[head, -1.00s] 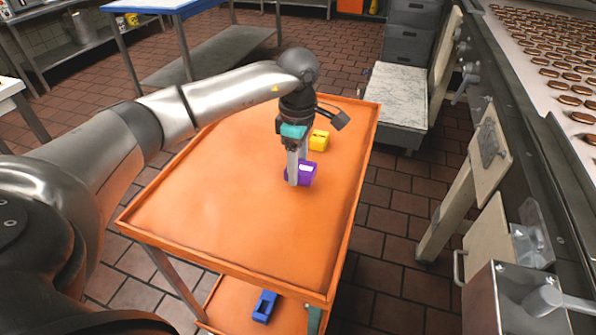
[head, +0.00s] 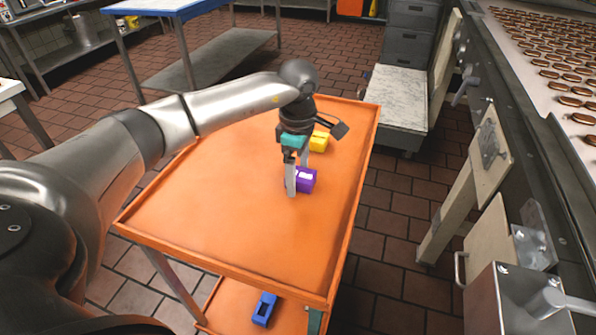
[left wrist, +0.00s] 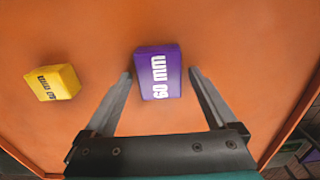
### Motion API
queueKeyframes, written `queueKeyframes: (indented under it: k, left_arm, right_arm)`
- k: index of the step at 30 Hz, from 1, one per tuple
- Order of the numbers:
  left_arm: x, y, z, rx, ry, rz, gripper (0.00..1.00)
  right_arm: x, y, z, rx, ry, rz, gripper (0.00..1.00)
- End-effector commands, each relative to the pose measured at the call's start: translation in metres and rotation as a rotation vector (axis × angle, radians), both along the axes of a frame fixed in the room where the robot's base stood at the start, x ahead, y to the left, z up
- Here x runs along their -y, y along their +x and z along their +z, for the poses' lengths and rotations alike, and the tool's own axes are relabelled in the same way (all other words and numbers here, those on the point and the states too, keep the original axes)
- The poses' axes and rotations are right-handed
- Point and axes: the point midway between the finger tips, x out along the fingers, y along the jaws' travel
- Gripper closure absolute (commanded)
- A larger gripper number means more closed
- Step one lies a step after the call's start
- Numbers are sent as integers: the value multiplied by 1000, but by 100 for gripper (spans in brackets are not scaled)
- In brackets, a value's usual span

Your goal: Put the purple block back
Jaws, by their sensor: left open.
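The purple block (head: 306,180) lies on the orange cart top (head: 230,205), toward its right side. In the left wrist view the open fingers (left wrist: 158,80) stand on either side of the block, with a gap visible on each side. I see no grip on the block. My right gripper is not in view.
A yellow block (head: 319,141) lies behind the purple one on the cart. A blue block (head: 264,308) sits on the cart's lower shelf. The cart top's left and front are clear. A conveyor with several round biscuits (head: 560,75) runs at the right.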

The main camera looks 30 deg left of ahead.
Motion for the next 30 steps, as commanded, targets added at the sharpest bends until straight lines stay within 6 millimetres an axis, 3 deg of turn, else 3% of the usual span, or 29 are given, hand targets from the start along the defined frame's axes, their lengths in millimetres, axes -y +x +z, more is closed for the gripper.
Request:
queueKeyframes:
  k: [5,19,24,30]
  left_arm:
    - [0,1,14,3,0,0,8]
    - [0,1,108,3,-1,-1,8]
    - [0,0,122,2,0,0,8]
    - [0,0,124,0,0,0,8]
  right_arm:
    - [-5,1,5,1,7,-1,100]
    - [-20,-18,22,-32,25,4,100]
    - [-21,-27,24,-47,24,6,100]
    - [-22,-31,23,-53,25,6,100]
